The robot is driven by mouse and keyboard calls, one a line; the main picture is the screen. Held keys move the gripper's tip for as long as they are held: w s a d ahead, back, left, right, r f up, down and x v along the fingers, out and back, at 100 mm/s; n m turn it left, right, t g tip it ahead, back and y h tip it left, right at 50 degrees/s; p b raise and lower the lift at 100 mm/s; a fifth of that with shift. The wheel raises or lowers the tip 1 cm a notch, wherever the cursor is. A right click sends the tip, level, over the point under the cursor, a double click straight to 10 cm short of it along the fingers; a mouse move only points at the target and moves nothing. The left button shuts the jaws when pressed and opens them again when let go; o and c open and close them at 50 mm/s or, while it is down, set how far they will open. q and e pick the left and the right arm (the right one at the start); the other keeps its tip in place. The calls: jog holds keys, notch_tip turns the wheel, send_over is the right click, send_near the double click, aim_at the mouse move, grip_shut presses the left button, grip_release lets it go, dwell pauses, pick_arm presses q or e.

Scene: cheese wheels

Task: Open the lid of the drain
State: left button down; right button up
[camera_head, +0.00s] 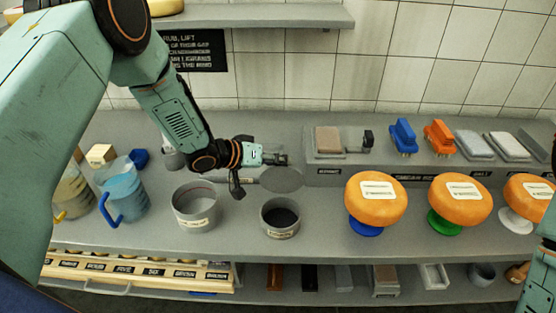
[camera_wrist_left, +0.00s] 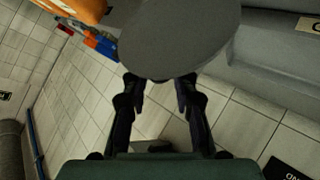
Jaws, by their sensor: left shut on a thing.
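The lid (camera_head: 281,180) is a flat grey disc held off the drain, above and behind it in the head view. The drain (camera_head: 280,217) is a short grey round vessel with a label on its front; its top is open and its inside looks dark. My left gripper (camera_head: 277,160) is shut on the lid. In the left wrist view the lid (camera_wrist_left: 180,35) sits at the tips of the left gripper's two fingers (camera_wrist_left: 156,80); the exact grip point is hidden behind the disc. My right gripper is not in view.
A wider open grey pot (camera_head: 196,207) stands left of the drain, with a blue-handled jug (camera_head: 122,192) beyond it. Orange cheese wheels (camera_head: 376,199) on coloured stands are to the right. A raised ledge (camera_head: 400,175) with brushes runs behind them.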

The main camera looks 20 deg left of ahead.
pick_arm(q)
jog(key=c, duration=1)
grip_release()
jog(key=shift+a+f, duration=0.1)
jog(key=shift+a, duration=0.05)
jog(key=shift+s+r, duration=0.15)
jog(key=shift+r, duration=0.1)
jog(key=shift+v, duration=5.8)
jog(key=shift+f, duration=0.1)
